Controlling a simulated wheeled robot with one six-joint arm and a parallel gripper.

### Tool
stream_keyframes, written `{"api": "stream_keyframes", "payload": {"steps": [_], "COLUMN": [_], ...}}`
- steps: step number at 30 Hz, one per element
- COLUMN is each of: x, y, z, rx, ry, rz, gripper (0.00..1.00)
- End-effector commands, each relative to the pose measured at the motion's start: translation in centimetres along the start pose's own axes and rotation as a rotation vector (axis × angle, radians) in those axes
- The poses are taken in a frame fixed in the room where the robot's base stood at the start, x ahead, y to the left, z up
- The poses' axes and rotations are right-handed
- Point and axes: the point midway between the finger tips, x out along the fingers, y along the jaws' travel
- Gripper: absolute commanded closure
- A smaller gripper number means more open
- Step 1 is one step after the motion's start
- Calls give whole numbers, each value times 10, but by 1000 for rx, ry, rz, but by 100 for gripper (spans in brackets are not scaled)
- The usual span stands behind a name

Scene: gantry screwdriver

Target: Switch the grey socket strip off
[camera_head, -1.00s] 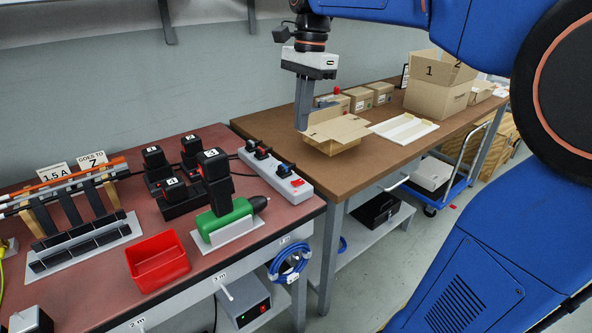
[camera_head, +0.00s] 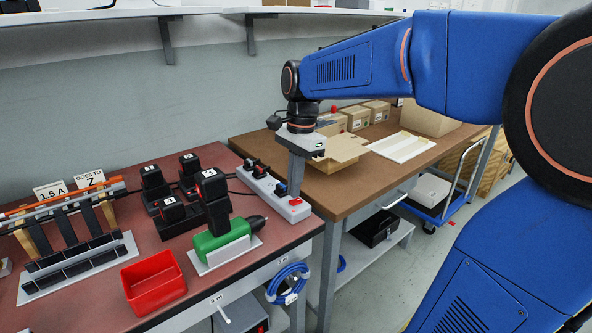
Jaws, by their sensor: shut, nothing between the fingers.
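The grey socket strip (camera_head: 262,185) lies along the right side of the red-topped bench, with several black plugs in it. Its red switch (camera_head: 295,201) is at the near right end. My gripper (camera_head: 294,194) is shut and empty, pointing down at that end of the strip. Its fingertips are at or just above the red switch; I cannot tell whether they touch it. The fingers partly cover the switch, and its position is not clear.
A green screwdriver (camera_head: 222,241) stands in a holder left of the strip. Black chargers (camera_head: 170,207) with numbered batteries stand behind it. A red bin (camera_head: 153,283) is at the front. The brown table (camera_head: 350,185) at right carries an open carton (camera_head: 341,150).

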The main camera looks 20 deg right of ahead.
Motion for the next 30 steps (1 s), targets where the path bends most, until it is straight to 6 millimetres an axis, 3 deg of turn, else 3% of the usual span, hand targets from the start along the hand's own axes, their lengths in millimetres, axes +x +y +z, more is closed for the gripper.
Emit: {"api": "stream_keyframes", "payload": {"steps": [19, 30], "x": [20, 29], "y": [0, 1], "z": [3, 9], "rx": [-1, 0], "ry": [2, 94], "rz": [1, 9], "gripper": [100, 100]}}
